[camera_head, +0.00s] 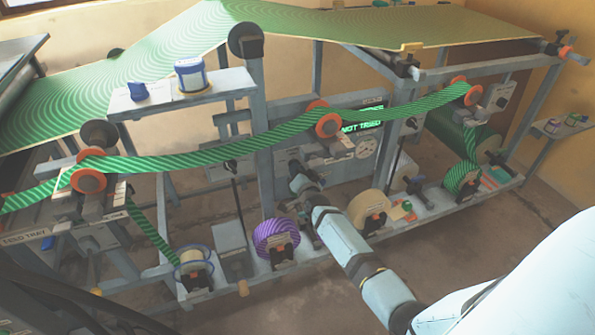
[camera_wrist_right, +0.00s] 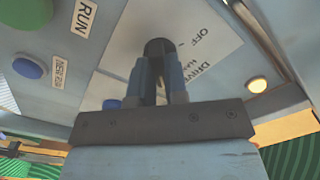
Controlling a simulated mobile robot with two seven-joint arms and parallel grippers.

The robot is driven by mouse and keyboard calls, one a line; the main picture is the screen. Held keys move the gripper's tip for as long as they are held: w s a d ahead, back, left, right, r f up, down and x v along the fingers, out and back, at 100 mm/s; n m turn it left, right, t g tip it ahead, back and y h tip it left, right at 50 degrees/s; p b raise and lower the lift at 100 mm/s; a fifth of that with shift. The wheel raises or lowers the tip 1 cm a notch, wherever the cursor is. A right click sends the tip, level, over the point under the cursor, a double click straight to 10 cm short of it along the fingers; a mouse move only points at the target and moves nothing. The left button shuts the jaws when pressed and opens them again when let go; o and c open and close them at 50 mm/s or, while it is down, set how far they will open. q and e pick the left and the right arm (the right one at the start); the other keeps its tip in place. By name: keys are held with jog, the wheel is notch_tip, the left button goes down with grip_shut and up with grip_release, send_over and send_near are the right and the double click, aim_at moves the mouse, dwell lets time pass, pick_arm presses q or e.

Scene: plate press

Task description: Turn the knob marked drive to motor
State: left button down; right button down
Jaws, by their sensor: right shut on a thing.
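The dark drive knob (camera_wrist_right: 158,47) shows in the right wrist view on a pale label plate (camera_wrist_right: 205,42). The plate reads "OFF" and "DRIVE"; other lettering is partly hidden or too small to read. My right gripper (camera_wrist_right: 158,78) is shut on the knob, with one finger on each side of it. The fingers hide part of the knob and I cannot tell which mark it points to. In the head view my right gripper (camera_head: 299,183) reaches the grey front panel, and the knob is hidden behind it. My left gripper is not in view.
A lit yellow lamp (camera_wrist_right: 257,85) sits right of the knob. A blue button (camera_wrist_right: 27,68) and a green button (camera_wrist_right: 25,10) sit left. A green striped web (camera_head: 230,136) runs above; a purple roll (camera_head: 276,240) stands below.

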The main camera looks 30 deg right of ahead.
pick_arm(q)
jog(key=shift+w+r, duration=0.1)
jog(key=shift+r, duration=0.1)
pick_arm(e)
jog(key=m, duration=0.3)
jog(key=shift+r, duration=0.1)
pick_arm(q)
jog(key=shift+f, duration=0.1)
pick_arm(e)
jog(key=shift+m, duration=0.3)
jog(key=c, duration=1.1)
grip_release()
jog(key=shift+w, duration=0.1)
jog(key=shift+c, duration=0.2)
